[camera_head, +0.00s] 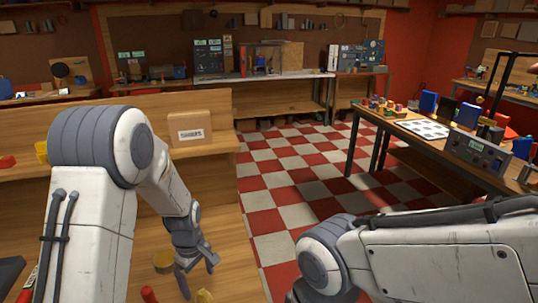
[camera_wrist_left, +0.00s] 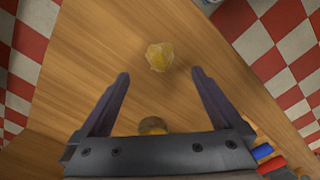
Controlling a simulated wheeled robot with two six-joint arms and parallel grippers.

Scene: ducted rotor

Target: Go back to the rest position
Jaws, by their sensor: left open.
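My left gripper (camera_head: 199,281) hangs low over the wooden bench (camera_head: 228,235) in the head view, fingers pointing down. In the left wrist view its two fingers (camera_wrist_left: 160,73) are spread wide with nothing between them.
A cardboard box (camera_head: 188,129) stands on the bench's raised back part. A crowded table (camera_head: 400,122) with a white tray (camera_head: 423,128) and a grey device (camera_head: 477,151) is at the right. Checkered floor (camera_head: 290,180) lies open between. Red and blue pieces (camera_wrist_left: 266,156) show in the wrist view.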

